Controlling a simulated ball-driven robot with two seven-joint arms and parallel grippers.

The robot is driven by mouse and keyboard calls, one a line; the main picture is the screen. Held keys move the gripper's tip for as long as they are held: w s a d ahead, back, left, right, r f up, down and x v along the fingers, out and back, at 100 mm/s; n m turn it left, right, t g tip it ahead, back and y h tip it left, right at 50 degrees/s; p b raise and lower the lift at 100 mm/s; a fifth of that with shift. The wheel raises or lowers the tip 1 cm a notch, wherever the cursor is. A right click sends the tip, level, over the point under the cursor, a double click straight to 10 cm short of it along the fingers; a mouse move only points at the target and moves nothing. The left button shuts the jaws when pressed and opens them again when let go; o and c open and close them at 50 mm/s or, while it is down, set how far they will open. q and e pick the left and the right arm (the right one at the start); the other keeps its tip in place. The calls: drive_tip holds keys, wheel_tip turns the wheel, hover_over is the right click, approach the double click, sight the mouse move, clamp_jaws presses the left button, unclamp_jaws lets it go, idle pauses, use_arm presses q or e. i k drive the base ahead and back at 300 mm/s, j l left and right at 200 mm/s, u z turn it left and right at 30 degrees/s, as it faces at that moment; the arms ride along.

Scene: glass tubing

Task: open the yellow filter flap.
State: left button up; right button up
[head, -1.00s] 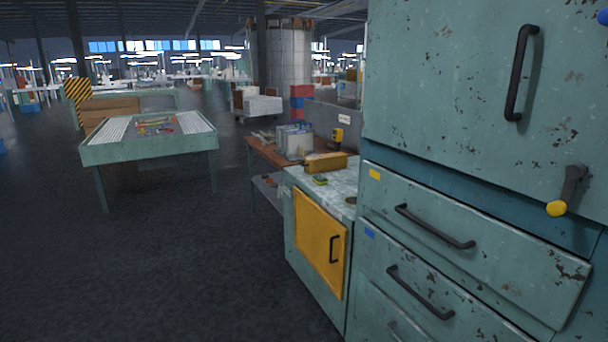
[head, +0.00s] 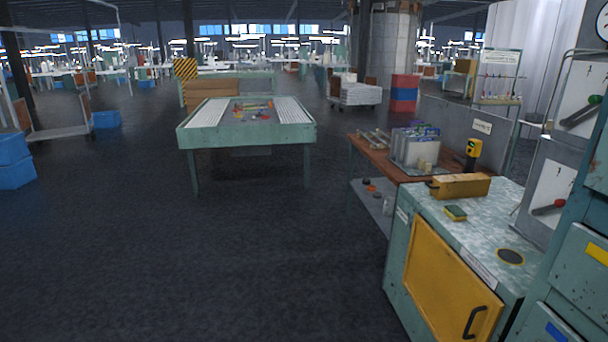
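The yellow filter flap (head: 444,284) is on the front of a worn green cabinet (head: 395,275) at the lower right of the head view. It looks closed, flush with the cabinet front. Its black bar handle (head: 475,322) is near the flap's lower right edge. Neither of my grippers shows in the view.
On the cabinet top lie a yellow box (head: 461,186), a sponge (head: 455,213) and a dark round disc (head: 510,256). A wooden bench (head: 375,155) stands behind. Green drawers (head: 580,270) edge in at right. A green table (head: 247,134) stands farther back. The dark floor (head: 200,270) at left is clear.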

sight(450, 187)
drive_tip(key=i, duration=0.7)
drive_tip(key=i+j+z, duration=0.15)
drive_tip(key=i, duration=0.5)
drive_tip(key=i+j+z, duration=0.1)
drive_tip(key=i+z, duration=0.3)
drive_tip(key=i+j+z, duration=0.15)
drive_tip(key=z, duration=0.3)
drive_tip(key=i+j+z, duration=0.25)
drive_tip(key=z, duration=0.15)
drive_tip(key=i+j, duration=0.05)
